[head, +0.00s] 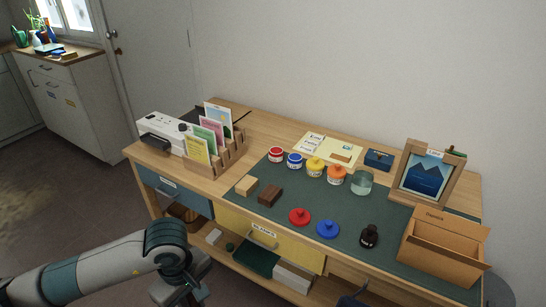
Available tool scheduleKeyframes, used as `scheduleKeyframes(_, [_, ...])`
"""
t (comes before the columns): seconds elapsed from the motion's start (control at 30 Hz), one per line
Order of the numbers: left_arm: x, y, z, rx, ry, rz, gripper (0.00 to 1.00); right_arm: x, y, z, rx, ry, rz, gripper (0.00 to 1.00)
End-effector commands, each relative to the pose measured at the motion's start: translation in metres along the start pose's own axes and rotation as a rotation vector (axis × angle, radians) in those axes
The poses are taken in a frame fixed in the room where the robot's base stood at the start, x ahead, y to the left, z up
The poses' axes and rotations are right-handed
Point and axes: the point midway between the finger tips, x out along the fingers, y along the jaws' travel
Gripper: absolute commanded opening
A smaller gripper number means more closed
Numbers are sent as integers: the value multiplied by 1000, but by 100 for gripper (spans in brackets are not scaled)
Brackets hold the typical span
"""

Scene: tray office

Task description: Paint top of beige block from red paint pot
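The red paint pot (276,155) stands at the left end of a row of pots at the back of the green mat (320,198). The beige block (246,186) lies near the mat's left edge, in front of the red pot; I see no red on its top. A dark brown block (269,196) lies just right of it. A red lid (300,217) lies on the mat. I make out no brush. My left gripper (188,296) is low at the bottom edge, in front of the desk and away from the pots; its fingertips are unclear. My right gripper is not in view.
Blue (295,161), yellow (315,168) and orange (336,176) pots and a glass jar (362,183) stand beside the red pot. A blue lid (328,229), dark bottle (369,237), cardboard box (435,252) and card rack (229,155) flank fairly clear mat.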

Motion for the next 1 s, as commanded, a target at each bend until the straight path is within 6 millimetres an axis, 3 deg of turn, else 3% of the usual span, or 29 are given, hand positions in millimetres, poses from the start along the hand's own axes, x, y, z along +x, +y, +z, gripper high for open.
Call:
scheduleKeyframes(0.5, [9,-12,-8,815,5,-4,0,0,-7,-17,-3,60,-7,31])
scheduleKeyframes(0.7, [11,-14,-10,954,6,-5,0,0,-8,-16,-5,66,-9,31])
scheduleKeyframes(1.0, [11,-14,-10,977,6,-5,0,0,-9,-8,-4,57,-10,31])
